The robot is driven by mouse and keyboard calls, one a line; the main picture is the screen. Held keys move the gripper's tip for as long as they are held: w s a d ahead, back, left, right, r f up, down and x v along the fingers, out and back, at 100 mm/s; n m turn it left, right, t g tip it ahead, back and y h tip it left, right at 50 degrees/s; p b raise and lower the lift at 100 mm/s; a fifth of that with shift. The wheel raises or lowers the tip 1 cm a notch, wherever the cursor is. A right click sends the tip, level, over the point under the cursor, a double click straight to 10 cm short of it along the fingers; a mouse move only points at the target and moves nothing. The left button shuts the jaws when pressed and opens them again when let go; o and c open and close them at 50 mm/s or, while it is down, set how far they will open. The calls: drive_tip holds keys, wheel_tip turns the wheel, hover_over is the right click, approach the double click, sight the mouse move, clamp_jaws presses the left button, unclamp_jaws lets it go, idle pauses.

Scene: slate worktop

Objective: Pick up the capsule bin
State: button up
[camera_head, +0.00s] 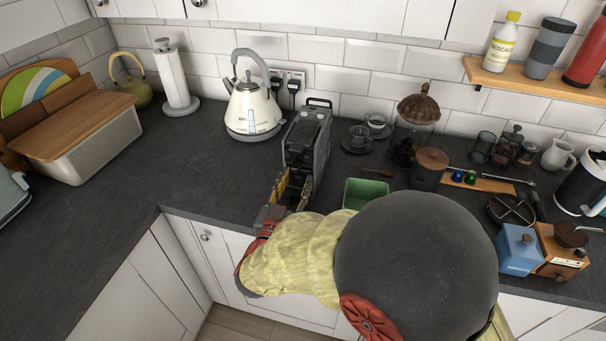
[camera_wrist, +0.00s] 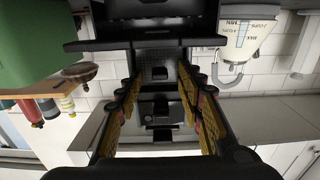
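The capsule machine (camera_head: 308,135) stands upright on the worktop, dark grey with a handle on top. The wrist view is upside down and shows the machine's dark lower front (camera_wrist: 150,35), with a wide lip. I cannot clearly tell the capsule bin apart from the other dark parts there. My gripper (camera_head: 297,182) is at the machine's front. Its yellow-padded fingers also show in the wrist view (camera_wrist: 158,78); they are spread, with a gap between them and a dark grille behind. Whether the fingertips touch the machine is unclear.
A green open container (camera_head: 364,192) stands right of the gripper, partly behind my arm. A cream kettle (camera_head: 252,108) is left of the machine. A cup (camera_head: 360,137) and a wood-lidded jar (camera_head: 429,168) are to the right.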

drive_tip(key=c, duration=0.4)
clamp_jaws()
idle(0.4)
